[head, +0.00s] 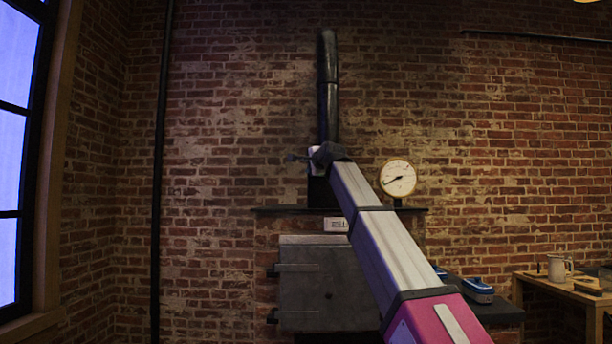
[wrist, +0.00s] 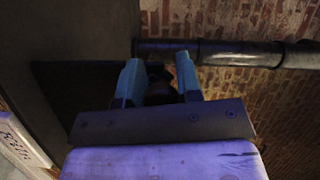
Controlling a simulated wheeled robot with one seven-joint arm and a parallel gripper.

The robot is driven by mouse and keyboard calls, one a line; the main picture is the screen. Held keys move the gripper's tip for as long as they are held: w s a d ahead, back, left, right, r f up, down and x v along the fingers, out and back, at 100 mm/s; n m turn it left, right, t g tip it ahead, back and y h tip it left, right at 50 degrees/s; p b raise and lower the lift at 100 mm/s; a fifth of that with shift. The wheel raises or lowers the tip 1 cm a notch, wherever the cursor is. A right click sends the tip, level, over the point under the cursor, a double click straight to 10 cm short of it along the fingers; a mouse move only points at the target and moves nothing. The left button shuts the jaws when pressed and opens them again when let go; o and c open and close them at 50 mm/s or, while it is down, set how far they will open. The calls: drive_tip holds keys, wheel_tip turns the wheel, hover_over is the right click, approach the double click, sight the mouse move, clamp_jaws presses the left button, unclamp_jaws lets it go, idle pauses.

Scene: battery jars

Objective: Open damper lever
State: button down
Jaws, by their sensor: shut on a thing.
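In the wrist view, the two teal fingers of my gripper (wrist: 159,78) stand on either side of a dark piece, shut on what looks like the damper lever (wrist: 160,88). The lever's shape is mostly hidden between the fingers and in shadow. The black flue pipe (wrist: 235,53) runs across just beyond the fingertips. In the head view, my gripper is at the foot of the upright flue pipe (head: 328,95), largely hidden by my own arm. A short dark bar (head: 296,157) sticks out to the left there; I cannot tell whether it is the lever.
Below is a brick furnace with a dark top slab (head: 275,210) and a grey metal door (head: 315,290). A round gauge (head: 398,178) stands close to the right of my arm. A wooden table (head: 560,286) with a mug (head: 558,268) is at far right.

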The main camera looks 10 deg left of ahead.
drive_tip(key=w+d+r+m+t, duration=0.2)
drive_tip(key=d+r+m, duration=0.3)
drive_tip(key=d+m, duration=0.4)
drive_tip(key=shift+r+m+t+y, duration=0.3)
drive_tip(key=shift+m+t, duration=0.4)
drive_tip(key=shift+t, duration=0.2)
drive_tip(key=shift+w+d, duration=0.1)
drive_tip(key=shift+d, duration=0.05)
drive_tip(key=c, duration=0.8)
unclamp_jaws()
drive_tip(key=shift+d, duration=0.1)
drive_tip(key=v, duration=1)
drive_tip(key=shift+s+d+f, duration=0.15)
drive_tip(key=shift+s+d, duration=0.05)
drive_tip(key=shift+s, duration=0.1)
